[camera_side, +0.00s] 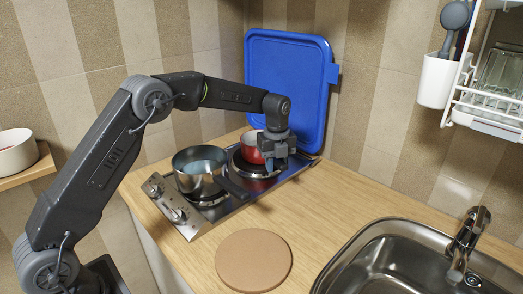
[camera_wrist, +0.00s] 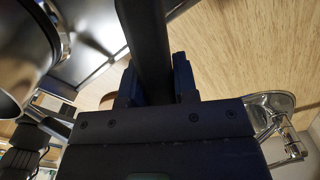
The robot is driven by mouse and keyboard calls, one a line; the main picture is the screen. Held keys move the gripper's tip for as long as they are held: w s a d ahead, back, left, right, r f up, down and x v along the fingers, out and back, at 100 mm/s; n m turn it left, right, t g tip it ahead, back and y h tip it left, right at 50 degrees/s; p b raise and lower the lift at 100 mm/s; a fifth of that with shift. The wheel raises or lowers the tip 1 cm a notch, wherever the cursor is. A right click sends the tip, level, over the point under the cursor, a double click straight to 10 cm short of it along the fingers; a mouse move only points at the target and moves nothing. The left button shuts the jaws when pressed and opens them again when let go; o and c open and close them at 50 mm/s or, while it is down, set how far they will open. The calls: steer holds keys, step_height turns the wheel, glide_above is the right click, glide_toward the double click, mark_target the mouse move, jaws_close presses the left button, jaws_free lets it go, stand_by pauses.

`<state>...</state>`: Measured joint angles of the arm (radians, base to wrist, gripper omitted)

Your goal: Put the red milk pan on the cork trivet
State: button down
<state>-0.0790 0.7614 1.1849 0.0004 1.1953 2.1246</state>
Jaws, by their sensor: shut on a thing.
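The red milk pan (camera_side: 251,148) is at the rear burner of the hob, partly hidden behind my gripper. Whether its base touches the burner is hard to tell. My gripper (camera_side: 276,163) is at the pan's right side, shut on its dark handle. In the wrist view the handle (camera_wrist: 148,45) runs between the two fingers of my gripper (camera_wrist: 155,85); the red body is not visible there. The round cork trivet (camera_side: 253,260) lies flat and empty on the wooden worktop, in front of the hob.
A sink (camera_side: 390,262) with a tap is at right. Worktop right of the hob is clear.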

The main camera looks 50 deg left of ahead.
steer(key=shift+r, duration=0.2)
steer(key=shift+r, duration=1.4)
